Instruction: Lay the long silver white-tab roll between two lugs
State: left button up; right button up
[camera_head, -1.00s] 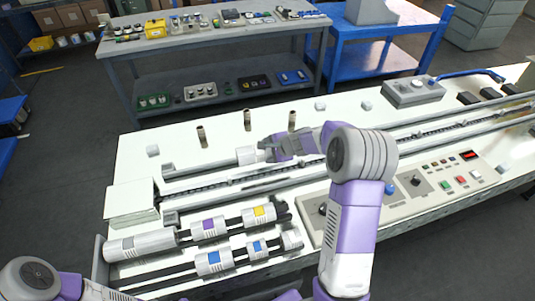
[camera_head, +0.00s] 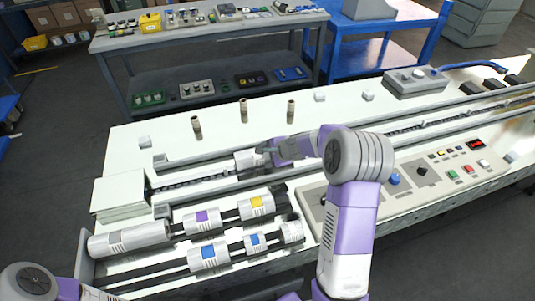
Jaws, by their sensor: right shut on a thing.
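My right gripper (camera_head: 266,156) is shut on a whitish silver roll (camera_head: 246,160) over the conveyor channel. The gripper covers the roll's right part, so its full length and tab colour cannot be told. The dark chain (camera_head: 190,183) runs along the channel below and to the left of the roll. The lugs are too small to make out, and I cannot tell whether the roll touches the channel bed. Another long silver roll (camera_head: 132,238) lies at the left of the front rack. My left arm shows at the bottom left; its gripper is out of view.
The front rack also holds rolls with purple (camera_head: 202,223), yellow (camera_head: 256,206) and blue (camera_head: 209,256) tabs. A pale block (camera_head: 120,194) stands at the channel's left end. Brown pegs (camera_head: 243,111) stand behind the channel. A control panel (camera_head: 410,182) lies to the right.

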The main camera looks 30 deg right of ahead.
jog(key=shift+f, duration=0.2)
jog(key=shift+f, duration=0.1)
dwell(0.4)
jog(key=o, duration=1.8)
jog(key=shift+f, duration=0.1)
jog(key=shift+s+f, duration=0.2)
jog(key=shift+f, duration=0.1)
jog(key=p+v, duration=0.1)
jog(key=v, duration=0.7)
jog(key=shift+w+r+p, duration=0.3)
jog(key=shift+w+p, duration=0.05)
